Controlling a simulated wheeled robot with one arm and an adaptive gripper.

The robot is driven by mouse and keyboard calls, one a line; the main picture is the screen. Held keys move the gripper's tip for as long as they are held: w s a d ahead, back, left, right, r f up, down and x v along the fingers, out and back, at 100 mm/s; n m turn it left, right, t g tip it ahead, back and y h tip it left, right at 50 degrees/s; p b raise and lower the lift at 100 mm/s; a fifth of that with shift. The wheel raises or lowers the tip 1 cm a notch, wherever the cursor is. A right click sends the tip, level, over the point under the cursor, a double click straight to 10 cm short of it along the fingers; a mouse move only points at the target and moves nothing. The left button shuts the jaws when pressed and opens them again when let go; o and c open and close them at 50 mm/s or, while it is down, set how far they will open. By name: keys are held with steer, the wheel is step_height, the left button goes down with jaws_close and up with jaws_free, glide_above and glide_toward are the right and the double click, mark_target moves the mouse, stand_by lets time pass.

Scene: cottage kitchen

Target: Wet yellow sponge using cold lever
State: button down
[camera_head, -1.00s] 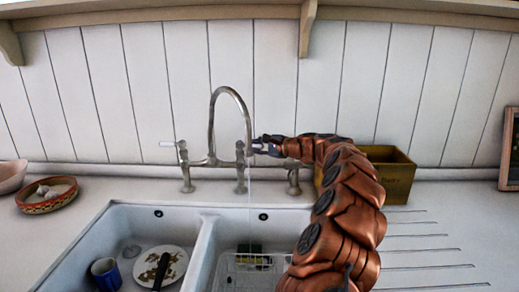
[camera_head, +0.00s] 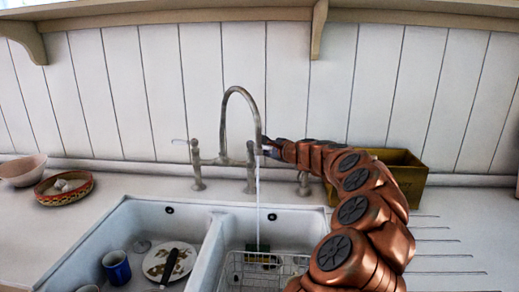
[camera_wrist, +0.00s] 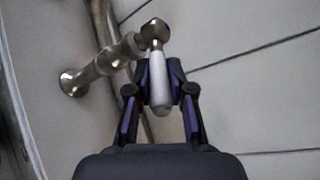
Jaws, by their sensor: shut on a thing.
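My gripper (camera_head: 268,147) is at the right side of the bridge tap (camera_head: 226,158), and my arm comes in from the lower right. In the wrist view my gripper (camera_wrist: 160,98) has its fingers around a white lever (camera_wrist: 159,82) on the metal tap and is shut on it. The other white lever (camera_head: 180,142) stands free at the tap's left. A stream of water (camera_head: 257,205) falls from the curved spout into the right basin. A small yellow and dark green thing (camera_head: 262,260), perhaps the sponge, lies in the wire rack (camera_head: 290,264) there, partly hidden by wires.
The left basin holds a blue mug (camera_head: 117,268) and a dirty plate (camera_head: 168,262) with a dark-handled utensil. A wooden box (camera_head: 398,170) stands behind my arm. Bowls (camera_head: 64,188) sit at the left. The ribbed drainboard at the right is clear.

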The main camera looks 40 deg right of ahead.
steer(key=shift+d, duration=0.2)
steer(key=c, duration=1.2)
jaws_free()
steer(key=shift+s, duration=0.1)
steer(key=shift+o, duration=0.8)
steer(key=shift+a, duration=0.1)
steer(key=v, duration=1.2)
steer(key=shift+c, duration=0.3)
